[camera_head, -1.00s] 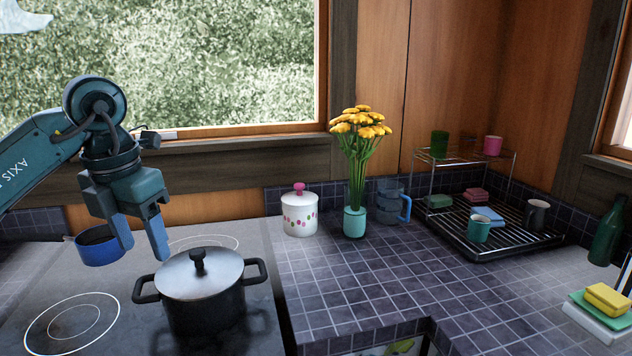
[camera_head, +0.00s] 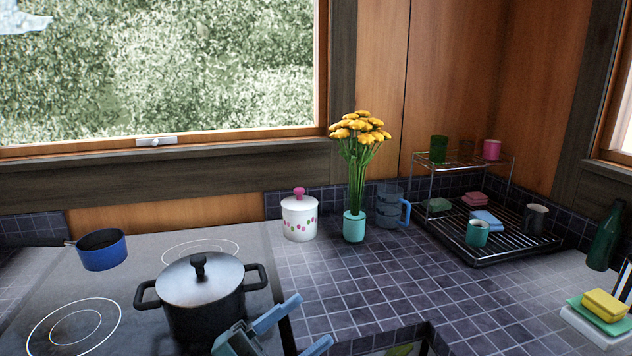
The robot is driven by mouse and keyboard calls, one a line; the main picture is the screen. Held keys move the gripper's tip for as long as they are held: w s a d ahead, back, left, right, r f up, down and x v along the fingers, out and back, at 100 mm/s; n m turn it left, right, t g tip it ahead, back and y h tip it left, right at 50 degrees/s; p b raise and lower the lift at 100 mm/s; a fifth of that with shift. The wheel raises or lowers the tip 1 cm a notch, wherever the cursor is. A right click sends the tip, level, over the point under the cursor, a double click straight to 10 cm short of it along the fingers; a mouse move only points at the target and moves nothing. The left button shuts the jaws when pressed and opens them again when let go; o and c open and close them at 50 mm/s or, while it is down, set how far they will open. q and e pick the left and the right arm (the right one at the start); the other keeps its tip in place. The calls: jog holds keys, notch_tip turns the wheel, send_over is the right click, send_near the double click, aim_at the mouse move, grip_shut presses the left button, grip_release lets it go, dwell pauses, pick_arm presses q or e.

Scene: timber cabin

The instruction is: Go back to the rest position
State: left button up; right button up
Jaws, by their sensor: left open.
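My left gripper (camera_head: 298,326) is low in the head view, in front of the pot and near the right front edge of the stove. Its two fingers are apart with nothing between them. The rest of my left arm is below the picture. My right gripper is out of view. A black pot (camera_head: 205,318) with its lid (camera_head: 200,281) on stands upright on the stove, partly hidden by the gripper at its lower right.
A blue saucepan (camera_head: 103,252) stands at the stove's back left. A white lidded jar (camera_head: 299,218), a vase of yellow flowers (camera_head: 354,226), a blue pitcher (camera_head: 390,206) and a dish rack (camera_head: 487,241) line the back. The tiled counter (camera_head: 370,285) is clear in the middle.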

pick_arm(q)
jog(key=a+f+n+t+y, duration=0.5)
jog(key=f+n+t+y, duration=0.3)
jog(key=n, duration=0.4)
jog(key=s+a+f+n+g+y, duration=0.3)
jog(key=s+f, duration=0.3)
jog(key=f, duration=0.4)
jog(key=s+a+f+n+g+y, duration=0.4)
jog(key=s+f+n+y, duration=0.2)
jog(key=f, duration=0.5)
jog(key=shift+s+n+g+y+p, duration=0.3)
jog(key=shift+s+p, duration=0.1)
jog(key=shift+s, duration=0.25)
